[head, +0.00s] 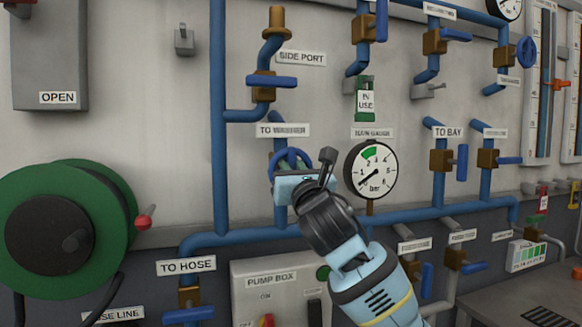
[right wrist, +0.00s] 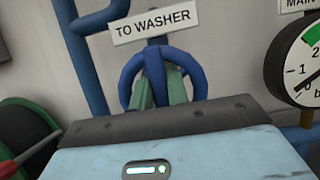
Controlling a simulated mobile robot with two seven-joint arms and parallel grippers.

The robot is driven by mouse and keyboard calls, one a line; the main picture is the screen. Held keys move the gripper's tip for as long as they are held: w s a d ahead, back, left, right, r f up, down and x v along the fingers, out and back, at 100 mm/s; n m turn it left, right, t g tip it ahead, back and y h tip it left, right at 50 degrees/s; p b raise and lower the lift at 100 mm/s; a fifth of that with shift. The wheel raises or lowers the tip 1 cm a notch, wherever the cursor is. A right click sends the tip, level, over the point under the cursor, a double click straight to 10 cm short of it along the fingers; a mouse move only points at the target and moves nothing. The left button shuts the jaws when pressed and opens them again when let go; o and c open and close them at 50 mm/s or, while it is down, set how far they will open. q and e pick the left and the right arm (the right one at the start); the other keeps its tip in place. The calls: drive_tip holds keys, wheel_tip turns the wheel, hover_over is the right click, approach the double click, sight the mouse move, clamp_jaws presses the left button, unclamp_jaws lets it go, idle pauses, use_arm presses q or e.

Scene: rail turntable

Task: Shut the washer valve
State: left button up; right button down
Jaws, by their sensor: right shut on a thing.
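The washer valve is a blue handwheel (head: 272,162) on a blue pipe under the "TO WASHER" label (head: 283,130). In the right wrist view the wheel (right wrist: 128,76) stands straight ahead, below the same label (right wrist: 155,27). My right gripper (head: 291,158) is shut on the wheel, its greenish fingers (right wrist: 162,90) reaching into the ring. The gripper body hides the wheel's lower part in both views. My left gripper is not in view.
The main gauge (head: 370,171) is just right of my right gripper, its needle low on the scale. A green hose reel (head: 113,190) is at left. The pump box (head: 262,275) is below. Other blue-handled valves, such as the side port valve (head: 272,82), are close by.

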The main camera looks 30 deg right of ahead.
drive_tip(key=shift+m+h, duration=0.4)
drive_tip(key=m+g+h, duration=0.1)
drive_tip(key=m, duration=0.2)
drive_tip(key=m+h, duration=0.1)
drive_tip(key=m, duration=0.2)
drive_tip(key=shift+d+f+m+g+h, duration=0.1)
drive_tip(key=shift+d+m+g+h, duration=0.05)
drive_tip(key=shift+m+g+h, duration=0.2)
drive_tip(key=m+g+h, duration=0.1)
drive_tip(key=m, duration=0.2)
drive_tip(key=m+g+h, duration=0.1)
drive_tip(key=m, duration=0.2)
drive_tip(key=shift+d+f, duration=0.1)
drive_tip(key=shift+d, duration=0.1)
drive_tip(key=m+g, duration=0.1)
drive_tip(key=m, duration=0.1)
drive_tip(key=m+g, duration=0.1)
drive_tip(key=m, duration=0.2)
drive_tip(key=shift+f+g+h, duration=0.2)
drive_tip(key=shift+g+h, duration=0.05)
drive_tip(key=shift+h, duration=0.1)
drive_tip(key=shift+d+f+m+g, duration=0.15)
drive_tip(key=shift+m+g, duration=0.45)
drive_tip(key=shift+m, duration=1.35)
drive_tip(key=shift+s+y, duration=0.1)
drive_tip(key=shift+y, duration=0.3)
drive_tip(key=c, duration=1.4)
unclamp_jaws()
drive_tip(key=shift+o, duration=0.2)
drive_tip(key=shift+s, duration=0.1)
